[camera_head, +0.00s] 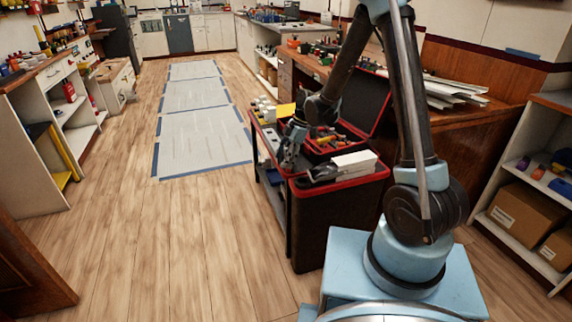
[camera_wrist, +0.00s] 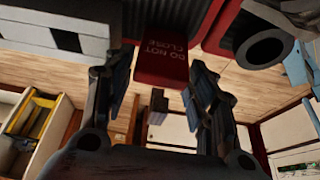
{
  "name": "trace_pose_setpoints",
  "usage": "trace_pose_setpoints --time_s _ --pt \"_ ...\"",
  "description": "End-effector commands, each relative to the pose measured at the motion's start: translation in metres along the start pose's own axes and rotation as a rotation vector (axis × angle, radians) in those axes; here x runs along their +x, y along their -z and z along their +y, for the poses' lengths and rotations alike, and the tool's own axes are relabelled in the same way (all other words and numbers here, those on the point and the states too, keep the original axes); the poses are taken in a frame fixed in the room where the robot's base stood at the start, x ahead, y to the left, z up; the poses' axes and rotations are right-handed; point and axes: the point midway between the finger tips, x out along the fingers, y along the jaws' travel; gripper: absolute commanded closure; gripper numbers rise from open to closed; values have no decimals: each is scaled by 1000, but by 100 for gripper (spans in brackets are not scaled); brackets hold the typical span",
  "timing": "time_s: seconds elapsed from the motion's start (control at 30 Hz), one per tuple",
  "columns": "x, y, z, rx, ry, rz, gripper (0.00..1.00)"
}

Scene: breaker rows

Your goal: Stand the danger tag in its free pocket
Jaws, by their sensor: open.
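The danger tag (camera_wrist: 162,52) is a red plate with upside-down white letters reading "DO NOT CLOSE" in the wrist view. It hangs into the gap between the two fingers of my gripper (camera_wrist: 158,82). The fingers stand apart on either side of it, with room on both sides, and do not clasp it. In the head view my gripper (camera_head: 290,150) is low at the left side of the red-and-black cart (camera_head: 338,183). The tag cannot be made out there. What holds the tag's upper end is unclear, and I cannot pick out a free pocket.
A white box (camera_head: 355,161) and a grey object (camera_head: 323,173) lie on the cart near my gripper. An open case with a raised black lid (camera_head: 358,103) stands behind. Shelves (camera_head: 535,195) are at the right. The wooden floor at the left (camera_head: 190,230) is clear.

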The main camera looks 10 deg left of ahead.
Motion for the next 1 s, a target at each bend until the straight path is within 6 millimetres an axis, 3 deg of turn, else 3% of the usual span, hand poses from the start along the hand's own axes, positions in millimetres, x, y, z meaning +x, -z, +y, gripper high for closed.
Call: trace_pose_setpoints --time_s 0.13,0.27,0.4,0.73,1.0 --pt "0 0 0 0 0 0 48" --pt "0 0 0 0 0 0 78" --pt "0 0 0 0 0 0 86" --pt "-7 3 0 -1 0 0 86" --pt "-42 17 -1 -1 0 0 86"
